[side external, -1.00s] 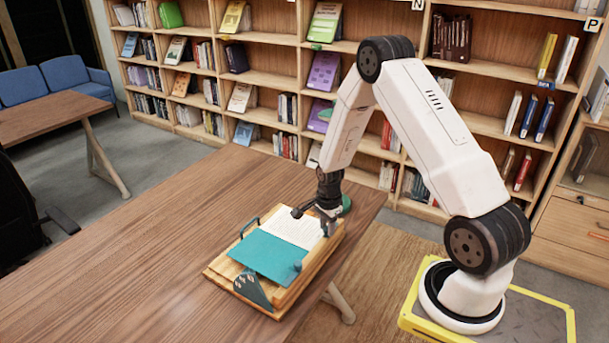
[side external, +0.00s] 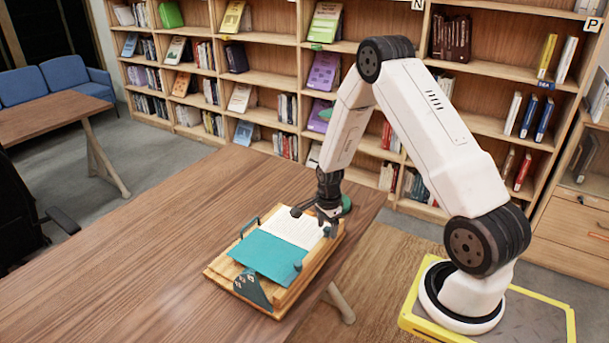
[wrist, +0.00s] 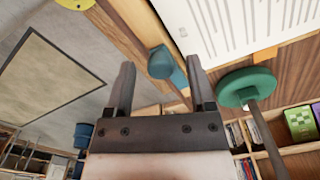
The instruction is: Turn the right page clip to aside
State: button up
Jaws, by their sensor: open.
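A wooden book stand (side external: 283,302) sits on the table with a white page (side external: 293,228) and a teal sheet (side external: 268,256) on it. My gripper (side external: 328,222) is at the stand's far right corner, pointing down. In the wrist view my gripper (wrist: 160,64) is open, and a blue clip (wrist: 165,66) on the stand's wooden edge shows between its two fingers. Gaps show on both sides of the clip, and I cannot tell any contact. The clip is mostly hidden by the gripper in the side view.
A round green disc on a rod (wrist: 245,88) is close beside one finger. A dark bar (side external: 249,227) stands at the stand's left edge. A grey patterned piece (side external: 253,287) is at its near edge. The table (side external: 150,250) is clear to the left. Bookshelves (side external: 285,60) stand behind.

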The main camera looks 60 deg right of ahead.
aim_at(327, 228)
jog(key=shift+r, duration=0.15)
jog(key=shift+r, duration=3.75)
jog(key=shift+a+r+n, duration=0.25)
jog(key=shift+a+n, duration=0.05)
jog(key=shift+a, duration=0.1)
jog(key=s+a+r+n+t, duration=0.1)
jog(key=s+a+r+n, duration=0.1)
jog(key=a+n, duration=0.4)
jog(key=s+a+r+n, duration=0.3)
jog(key=a+r+n, duration=0.1)
jog(key=a+n, duration=0.3)
jog(key=s+a+r+n+t, duration=0.1)
jog(key=s+a+r+n, duration=0.1)
jog(key=a+n, duration=0.5)
jog(key=shift+s+r+n+t, duration=0.3)
jog(key=shift+r+n, duration=0.25)
jog(key=shift+n, duration=0.45)
